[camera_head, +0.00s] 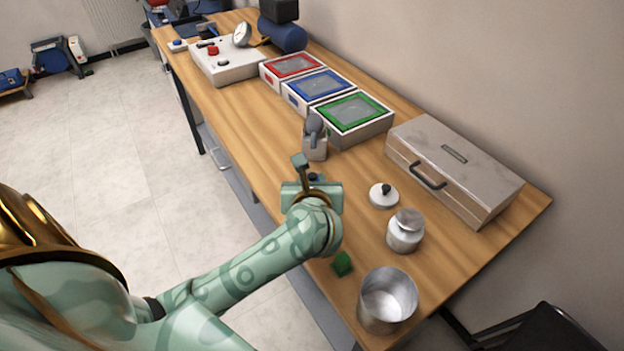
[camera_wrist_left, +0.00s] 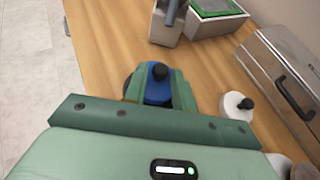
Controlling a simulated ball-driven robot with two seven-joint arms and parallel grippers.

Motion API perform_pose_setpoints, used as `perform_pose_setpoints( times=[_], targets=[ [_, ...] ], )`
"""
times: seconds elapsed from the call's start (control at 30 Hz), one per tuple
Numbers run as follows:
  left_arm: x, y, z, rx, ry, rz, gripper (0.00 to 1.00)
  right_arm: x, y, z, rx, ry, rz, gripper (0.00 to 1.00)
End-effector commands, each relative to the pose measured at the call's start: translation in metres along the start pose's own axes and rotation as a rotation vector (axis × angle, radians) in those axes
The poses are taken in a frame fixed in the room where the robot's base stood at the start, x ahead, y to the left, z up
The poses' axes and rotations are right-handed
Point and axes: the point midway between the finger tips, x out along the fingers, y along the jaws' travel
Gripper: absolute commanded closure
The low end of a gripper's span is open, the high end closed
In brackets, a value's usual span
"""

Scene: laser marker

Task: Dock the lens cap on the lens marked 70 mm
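My left gripper (camera_head: 314,178) is over the near-left part of the bench and its arm hides much of that area. In the left wrist view its fingers (camera_wrist_left: 161,82) straddle a blue round piece with a black knob (camera_wrist_left: 157,90); I cannot tell whether they touch it. The blue piece shows only as a sliver in the head view. A white round piece with a black knob (camera_head: 383,197) lies on the bench to the right; it also shows in the left wrist view (camera_wrist_left: 234,107). No 70 mm marking is legible, so I cannot single out the lens or its cap. My right gripper is not in view.
A metal toolbox (camera_head: 455,168) stands at the wall side. Red (camera_head: 292,68), blue (camera_head: 318,87) and green (camera_head: 354,112) framed boxes line the bench behind. A grey container (camera_head: 316,147), metal jar (camera_head: 405,231), metal pot (camera_head: 387,302) and green block (camera_head: 342,264) stand near the arm.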

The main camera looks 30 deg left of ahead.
Motion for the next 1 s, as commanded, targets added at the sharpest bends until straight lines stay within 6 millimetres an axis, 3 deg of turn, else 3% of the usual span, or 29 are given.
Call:
perform_pose_setpoints(
  times=[1.0],
  targets=[
    [-0.098,0.0,0.002,-0.001,0.001,-0.002,0.74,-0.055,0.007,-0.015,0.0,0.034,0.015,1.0]
  ],
)
